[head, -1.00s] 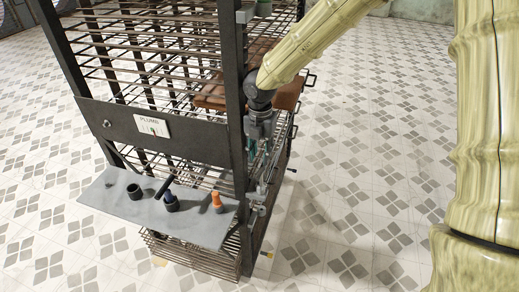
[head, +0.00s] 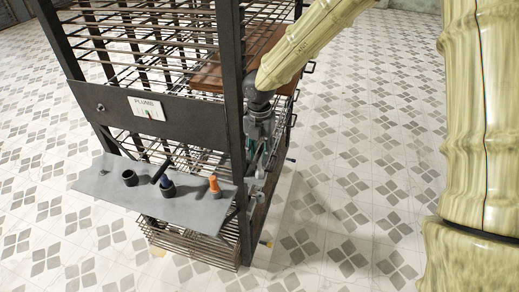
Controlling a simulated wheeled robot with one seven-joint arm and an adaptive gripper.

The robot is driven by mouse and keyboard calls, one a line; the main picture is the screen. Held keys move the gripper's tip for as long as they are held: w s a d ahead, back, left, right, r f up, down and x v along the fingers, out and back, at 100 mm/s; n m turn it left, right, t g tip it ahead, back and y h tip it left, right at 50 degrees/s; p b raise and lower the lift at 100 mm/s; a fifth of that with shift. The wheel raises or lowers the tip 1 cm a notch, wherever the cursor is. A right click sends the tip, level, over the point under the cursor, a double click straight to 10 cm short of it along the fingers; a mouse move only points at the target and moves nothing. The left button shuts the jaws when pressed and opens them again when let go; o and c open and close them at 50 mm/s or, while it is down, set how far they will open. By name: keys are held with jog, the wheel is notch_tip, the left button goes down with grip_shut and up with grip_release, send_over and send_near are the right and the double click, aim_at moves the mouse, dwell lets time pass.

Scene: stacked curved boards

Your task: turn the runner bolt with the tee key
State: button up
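My gripper (head: 256,172) points down beside the right front post of the dark metal rack (head: 232,110). Its fingers are small and partly merge with the metal parts at the post, so I cannot tell whether they are open or shut, or hold anything. A small teal patch shows next to the fingers, partly hidden. I cannot make out the runner bolt or clearly identify the tee key. On the grey shelf (head: 100,180) stand an empty dark cup (head: 130,178), a dark cup (head: 167,189) with a blue-black handle (head: 161,172) leaning in it, and an orange-handled piece (head: 214,184).
The rack has several wire tiers and a front plate with a white label (head: 147,108). A brown board (head: 225,78) lies on a tier behind the post. A wire basket (head: 190,245) sits below the shelf. The tiled floor (head: 340,200) at right is clear.

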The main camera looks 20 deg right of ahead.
grip_shut()
jog(key=shift+r+p, duration=1.55)
jog(key=shift+p, duration=0.55)
dwell(2.4)
jog(key=shift+r+p, duration=1.9)
jog(key=shift+r, duration=0.6)
